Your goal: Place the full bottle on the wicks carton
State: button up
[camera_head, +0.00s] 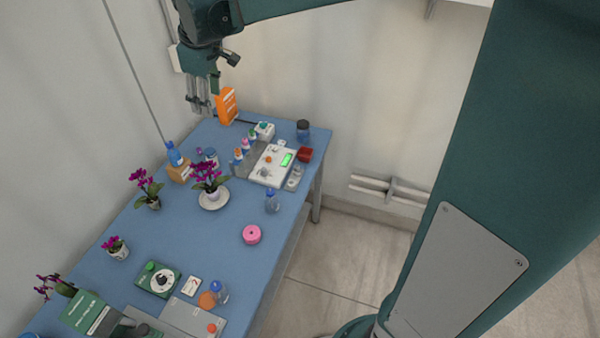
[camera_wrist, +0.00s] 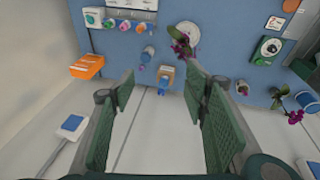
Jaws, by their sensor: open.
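My gripper (camera_head: 199,104) is high above the table's far left edge, open and empty; its spread fingers also show in the wrist view (camera_wrist: 160,92). A small tan carton (camera_head: 180,173) is near the left edge, with a blue-topped bottle (camera_head: 174,156) on or right behind it; I cannot tell which. In the wrist view the carton (camera_wrist: 166,73) and bottle (camera_wrist: 164,88) appear between the fingers, farther below. Other blue-capped bottles stand at mid-right (camera_head: 272,202), front (camera_head: 219,292) and behind the orchid (camera_head: 211,156). Fill levels and carton lettering are too small to read.
An orange box (camera_head: 227,105) stands at the far corner. A potted orchid on a white saucer (camera_head: 214,201) is close to the tan carton. The blue table (camera_head: 195,243) is clear mid-front.

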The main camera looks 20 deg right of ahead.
jog(key=s+d+r+m+t, duration=0.15)
jog(key=s+d, duration=0.25)
jog(key=s, duration=0.5)
jog(key=s+d+r+m, duration=0.1)
jog(key=s+d+m, duration=0.25)
jog(key=s, duration=0.55)
jog(key=s+d+f+m+t, duration=0.1)
jog(key=s+d+f+m, duration=0.1)
jog(key=s, duration=0.6)
jog(key=s+d+f+m+t, duration=0.1)
jog(key=s+d+f+m, duration=0.2)
jog(key=s+f, duration=0.2)
jog(key=s, duration=0.2)
jog(key=shift+s+d+h, duration=0.3)
jog(key=shift+s, duration=0.05)
